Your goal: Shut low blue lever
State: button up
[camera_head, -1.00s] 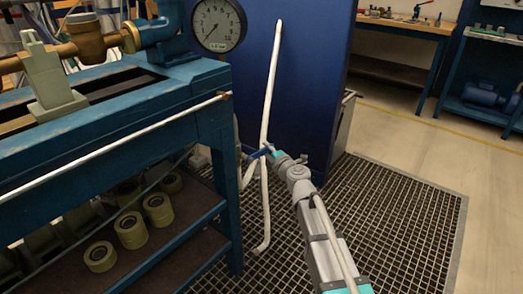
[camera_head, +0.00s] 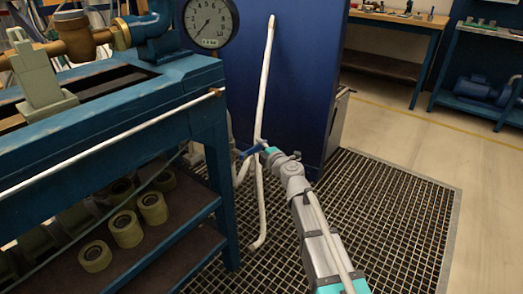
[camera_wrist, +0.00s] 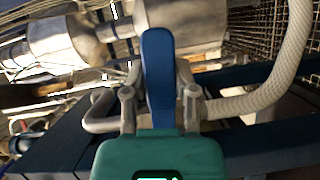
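The low blue lever (camera_head: 250,151) is a short handle on the white pipework beside the blue bench leg, low above the floor grating. In the wrist view the blue lever (camera_wrist: 158,75) stands upright in the picture, between the two grey fingers. My gripper (camera_head: 266,150) reaches it from the right, with its teal end at the lever's free end. In the wrist view my gripper (camera_wrist: 159,85) has its fingers drawn in on both sides of the lever and looks shut on it. The exact finger contact is partly hidden behind the lever.
A tall white pipe (camera_head: 265,80) rises behind the lever against a dark blue cabinet (camera_head: 300,60). The blue bench (camera_head: 215,150) with a pressure gauge (camera_head: 210,20) stands close on the left. Floor grating (camera_head: 400,205) is open to the right. A pale hose (camera_wrist: 270,90) curves near the gripper.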

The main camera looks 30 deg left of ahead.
jog(key=shift+d, duration=0.15)
jog(key=shift+c, duration=1.1)
jog(key=shift+w+d+m, duration=0.1)
jog(key=shift+d+m, duration=0.1)
jog(key=shift+m, duration=0.3)
grip_shut()
jog(key=d+f+n+g+h+p, duration=0.1)
jog(key=d+n+g, duration=0.6)
jog(key=n, duration=1.7)
jog(key=d+f+p, duration=0.1)
jog(key=d+f, duration=0.1)
jog(key=d, duration=0.1)
jog(key=shift+s, duration=0.2)
